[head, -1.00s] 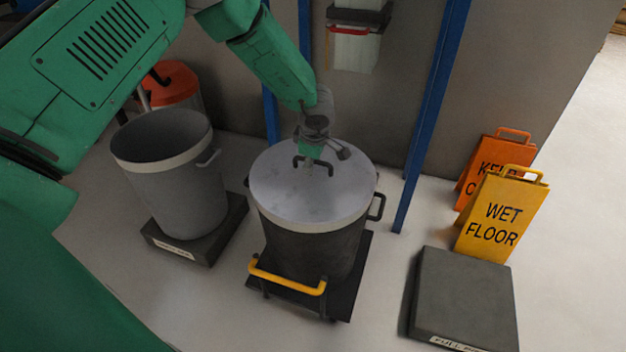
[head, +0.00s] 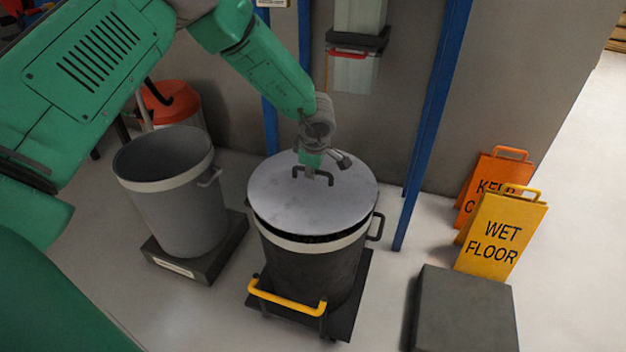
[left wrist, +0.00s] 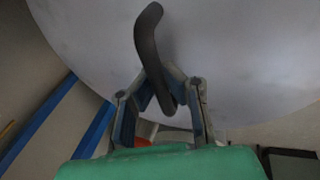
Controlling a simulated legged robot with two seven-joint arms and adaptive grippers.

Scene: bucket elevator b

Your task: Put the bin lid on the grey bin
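The round grey bin lid (head: 290,205) is over the dark bin (head: 315,270) in the middle. A dark gap shows between the lid's front edge and the bin's pale rim, so the lid is raised there. The grey bin (head: 180,205) stands open at the left, with a pale rim band. My right gripper is out of view.
The dark bin stands on a dolly with a yellow handle (head: 286,298). The grey bin is on a dark base (head: 190,265). A blue post (head: 425,140), yellow wet floor sign (head: 503,235), orange sign (head: 490,180) and dark block (head: 463,310) are right. An orange-topped container (head: 170,98) is behind the grey bin.

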